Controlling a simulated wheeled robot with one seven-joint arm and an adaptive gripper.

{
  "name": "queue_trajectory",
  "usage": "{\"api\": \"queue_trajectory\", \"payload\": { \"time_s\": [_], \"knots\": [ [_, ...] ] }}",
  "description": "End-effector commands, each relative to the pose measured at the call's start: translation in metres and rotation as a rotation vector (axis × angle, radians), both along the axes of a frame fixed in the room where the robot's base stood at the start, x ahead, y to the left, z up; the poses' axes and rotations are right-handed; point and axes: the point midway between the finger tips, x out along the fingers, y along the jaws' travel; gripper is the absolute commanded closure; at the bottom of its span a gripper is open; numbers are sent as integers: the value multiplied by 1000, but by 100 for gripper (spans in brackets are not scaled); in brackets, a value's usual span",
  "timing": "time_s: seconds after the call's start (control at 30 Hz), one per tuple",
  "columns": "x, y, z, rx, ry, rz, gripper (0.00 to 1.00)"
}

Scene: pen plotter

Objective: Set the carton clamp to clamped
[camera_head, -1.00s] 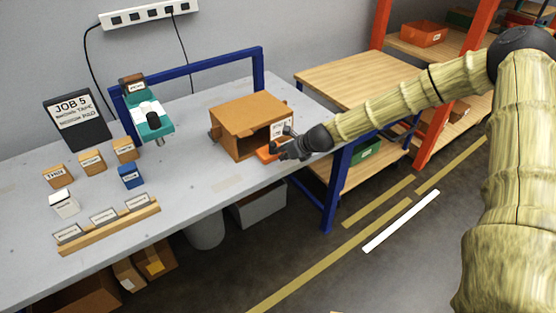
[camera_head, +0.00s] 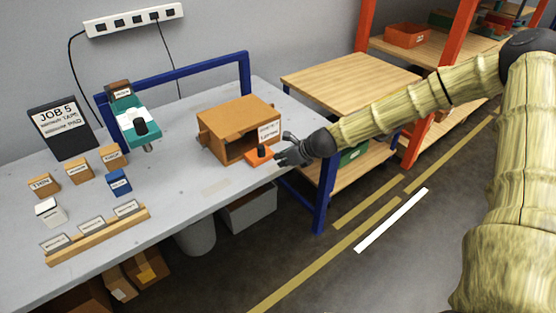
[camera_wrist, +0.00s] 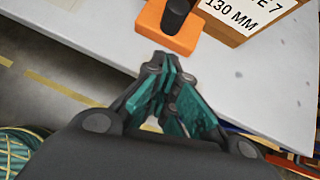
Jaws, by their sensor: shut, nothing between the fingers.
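The carton clamp looks to be the orange block (camera_head: 255,160) with a short black knob (camera_head: 262,151), at the front of a brown carton (camera_head: 212,137) on the grey bench. In the wrist view the orange block (camera_wrist: 150,22) and its black knob (camera_wrist: 176,14) lie just beyond my fingertips. My gripper (camera_head: 280,154) is beside the block at the bench's front edge. In the wrist view my gripper (camera_wrist: 164,60) has its fingertips together with nothing between them. I cannot tell whether the fingertips touch the block.
A teal device (camera_head: 138,128) stands left of the carton. Small labelled blocks, a wooden label rail (camera_head: 98,236) and a job sign (camera_head: 62,127) are further left. A blue frame rail (camera_head: 180,74) runs behind. A wooden table (camera_head: 350,80) stands to the right.

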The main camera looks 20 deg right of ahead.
Motion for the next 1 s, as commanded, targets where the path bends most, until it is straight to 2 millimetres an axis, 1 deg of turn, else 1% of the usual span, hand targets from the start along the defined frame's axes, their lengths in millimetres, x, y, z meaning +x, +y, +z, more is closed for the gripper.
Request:
{"api": "queue_trajectory", "payload": {
  "time_s": [0.2,0.63,0.8,1.0],
  "knots": [
    [-13,-9,16,0,-2,-4,100],
    [-35,-18,43,0,-2,1,100],
    [-42,-21,50,0,-2,2,100],
    [-47,-24,54,0,-1,1,100]
  ]
}}
